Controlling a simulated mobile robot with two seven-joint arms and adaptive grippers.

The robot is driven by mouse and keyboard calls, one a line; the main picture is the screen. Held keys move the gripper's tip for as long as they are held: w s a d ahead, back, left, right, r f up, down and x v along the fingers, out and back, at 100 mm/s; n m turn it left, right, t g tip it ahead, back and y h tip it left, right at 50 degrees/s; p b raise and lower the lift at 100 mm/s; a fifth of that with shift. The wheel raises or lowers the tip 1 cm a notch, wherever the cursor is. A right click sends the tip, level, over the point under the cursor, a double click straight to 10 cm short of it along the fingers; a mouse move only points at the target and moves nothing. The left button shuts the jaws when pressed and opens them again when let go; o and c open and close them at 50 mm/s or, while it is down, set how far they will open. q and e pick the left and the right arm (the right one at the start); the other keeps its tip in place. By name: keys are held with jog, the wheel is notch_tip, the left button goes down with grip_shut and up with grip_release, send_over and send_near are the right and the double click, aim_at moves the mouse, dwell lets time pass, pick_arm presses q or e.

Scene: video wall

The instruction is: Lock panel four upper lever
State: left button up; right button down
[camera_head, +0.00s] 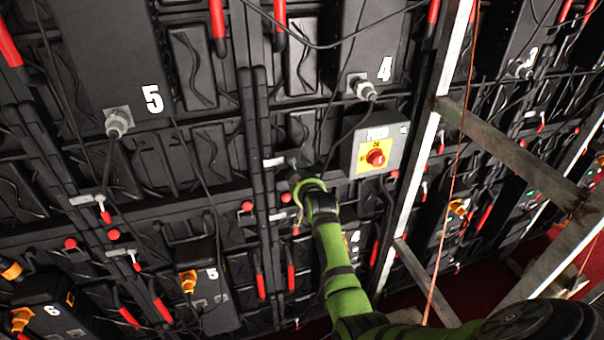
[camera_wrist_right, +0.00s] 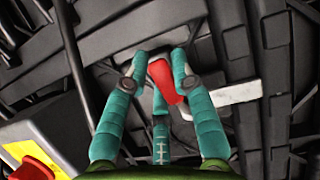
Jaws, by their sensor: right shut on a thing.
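My right arm, green, reaches up from the lower right in the head view. Its gripper (camera_head: 294,172) is at the frame seam left of the grey switch box, below the panel marked 4 (camera_head: 350,40). In the right wrist view the teal fingers (camera_wrist_right: 158,62) are closed around the red handle of the upper lever (camera_wrist_right: 163,82). The lever's bare metal plate (camera_wrist_right: 236,93) extends to the right of the fingers. In the head view this plate (camera_head: 273,162) shows just left of the gripper, which hides the red handle. My left gripper is in neither view.
A grey box with a red knob on yellow (camera_head: 376,157) sits right of the gripper. A second lever plate (camera_head: 283,215) is below. Cables hang across the panels. Metal scaffold bars (camera_head: 515,150) stand at the right.

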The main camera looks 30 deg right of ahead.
jog(key=shift+w+a+m+y, duration=0.1)
jog(key=shift+a+m+y, duration=0.2)
jog(key=shift+m+y, duration=0.15)
jog(key=shift+a, duration=0.1)
jog(key=c, duration=1)
grip_release()
jog(key=v, duration=1.2)
jog(key=shift+f, duration=0.1)
jog(key=shift+f, duration=0.15)
